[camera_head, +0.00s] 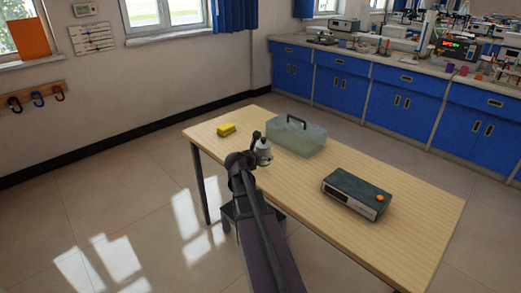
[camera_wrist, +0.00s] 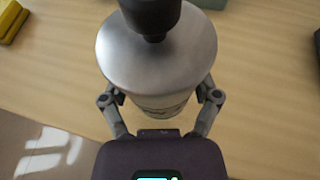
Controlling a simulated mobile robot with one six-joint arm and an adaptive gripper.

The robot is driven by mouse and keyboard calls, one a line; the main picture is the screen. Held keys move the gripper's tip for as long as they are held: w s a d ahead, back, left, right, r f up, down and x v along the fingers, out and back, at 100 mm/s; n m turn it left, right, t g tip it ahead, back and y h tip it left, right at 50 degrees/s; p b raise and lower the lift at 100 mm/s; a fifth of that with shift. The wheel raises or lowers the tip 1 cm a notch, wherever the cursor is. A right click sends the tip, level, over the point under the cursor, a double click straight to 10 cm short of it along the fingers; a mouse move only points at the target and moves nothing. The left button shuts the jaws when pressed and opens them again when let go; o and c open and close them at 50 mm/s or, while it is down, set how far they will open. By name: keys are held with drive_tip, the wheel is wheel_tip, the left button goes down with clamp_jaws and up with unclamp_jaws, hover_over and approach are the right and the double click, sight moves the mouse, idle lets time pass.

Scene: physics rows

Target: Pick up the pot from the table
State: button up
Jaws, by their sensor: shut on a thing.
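The pot (camera_wrist: 117,56) is a small round vessel with a shiny metal lid and a large black knob, seen from above in the wrist view. In the head view the pot (camera_head: 264,150) is upright at the near edge of the wooden table (camera_head: 408,208), partly hidden by my arm. My gripper (camera_wrist: 161,101) has a finger on each side of the pot's body, below the lid, and is shut on it. The fingertips are hidden under the lid. I cannot tell whether the pot's base touches the table.
A translucent greenish case (camera_head: 296,138) with a dark handle stands just behind the pot. A yellow block (camera_head: 226,129) lies to the left. A dark box device (camera_head: 352,195) with an orange knob is to the right. Blue cabinets (camera_head: 341,80) line the back wall.

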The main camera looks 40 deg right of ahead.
drive_tip(key=s+a, duration=0.1)
drive_tip(key=s, duration=0.2)
drive_tip(key=s+a, duration=0.1)
drive_tip(key=s, duration=0.2)
drive_tip(key=s+a+r, duration=0.1)
drive_tip(key=s+a, duration=0.1)
drive_tip(key=s, duration=0.1)
drive_tip(key=shift+s+a+p, duration=0.1)
drive_tip(key=shift+s+p, duration=0.15)
drive_tip(key=shift+p, duration=0.15)
